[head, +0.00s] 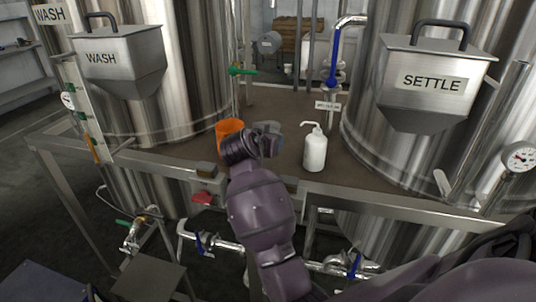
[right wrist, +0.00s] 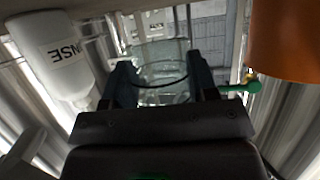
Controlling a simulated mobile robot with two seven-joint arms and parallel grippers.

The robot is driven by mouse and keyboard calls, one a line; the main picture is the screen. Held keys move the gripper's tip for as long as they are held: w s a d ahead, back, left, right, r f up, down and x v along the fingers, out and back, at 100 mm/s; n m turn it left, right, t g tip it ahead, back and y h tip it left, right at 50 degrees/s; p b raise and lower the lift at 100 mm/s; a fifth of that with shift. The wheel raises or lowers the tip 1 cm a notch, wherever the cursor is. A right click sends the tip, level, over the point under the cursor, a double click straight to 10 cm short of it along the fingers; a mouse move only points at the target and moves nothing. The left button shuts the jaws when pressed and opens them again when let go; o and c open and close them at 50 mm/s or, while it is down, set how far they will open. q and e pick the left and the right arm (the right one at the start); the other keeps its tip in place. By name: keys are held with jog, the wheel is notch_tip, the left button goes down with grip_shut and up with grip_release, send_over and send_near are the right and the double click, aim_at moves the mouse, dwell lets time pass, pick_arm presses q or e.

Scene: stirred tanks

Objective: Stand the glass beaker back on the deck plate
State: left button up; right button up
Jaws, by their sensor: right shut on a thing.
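The clear glass beaker (right wrist: 160,52) is between the two dark fingers of my right gripper (right wrist: 161,80) in the right wrist view, and the gripper is shut on it. In the head view my right gripper (head: 268,138) is over the front part of the brown deck plate (head: 278,100), between an orange container and a white bottle. The beaker is mostly hidden there by the gripper and wrist. I cannot tell whether its base touches the plate. My left gripper is not in view.
The orange container (head: 229,130) stands close left of the gripper, and the white rinse bottle (head: 315,152) stands to its right. The WASH tank (head: 185,60) and SETTLE tank (head: 385,130) flank the plate. A green-handled valve (head: 240,71) is behind. Bare plate shows behind the gripper.

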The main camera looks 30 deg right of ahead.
aim_at(268, 163)
jog(key=shift+f, duration=0.55)
notch_tip(268, 163, down, 3)
jog(key=shift+f, duration=0.1)
jog(key=shift+f+b, duration=0.25)
jog(key=shift+b, duration=0.05)
jog(key=o, duration=1)
jog(key=shift+r, duration=0.1)
